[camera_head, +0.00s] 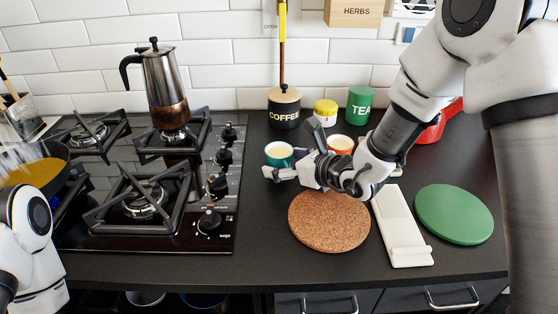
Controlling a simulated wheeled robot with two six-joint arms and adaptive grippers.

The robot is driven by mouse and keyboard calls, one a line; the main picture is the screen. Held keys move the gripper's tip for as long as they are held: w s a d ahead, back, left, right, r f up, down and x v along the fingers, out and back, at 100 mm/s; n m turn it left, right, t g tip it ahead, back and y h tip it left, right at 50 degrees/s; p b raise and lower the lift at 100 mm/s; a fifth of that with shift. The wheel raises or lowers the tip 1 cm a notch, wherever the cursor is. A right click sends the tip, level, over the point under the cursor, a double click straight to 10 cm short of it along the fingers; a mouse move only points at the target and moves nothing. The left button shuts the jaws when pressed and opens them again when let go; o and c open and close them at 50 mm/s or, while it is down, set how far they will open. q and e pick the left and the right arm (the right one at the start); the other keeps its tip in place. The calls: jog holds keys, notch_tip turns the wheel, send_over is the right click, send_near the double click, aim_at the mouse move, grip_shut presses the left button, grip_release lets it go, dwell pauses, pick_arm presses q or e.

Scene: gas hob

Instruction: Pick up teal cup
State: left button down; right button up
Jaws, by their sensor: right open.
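The teal cup (279,152) stands upright on the dark worktop just right of the hob, with a pale yellowish content inside. My right gripper (290,148) reaches in from the right and is open. One finger lies in front of the cup's lower side and the other points up behind, to its right. The cup is at the mouth of the fingers; I cannot tell whether they touch it. The gripper hides part of the cup's right side. Only a link of my left arm shows at the lower left; its gripper is out of view.
An orange cup (341,145) stands close behind my right gripper. Behind are a COFFEE jar (284,110), a yellow jar (326,112) and a green TEA tin (359,104). A cork mat (329,222), white rest (401,228) and green disc (454,214) lie in front. A moka pot (164,88) stands on the hob.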

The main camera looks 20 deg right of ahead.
jog(key=shift+x, duration=0.85)
jog(key=shift+c, duration=0.7)
jog(key=c, duration=1.3)
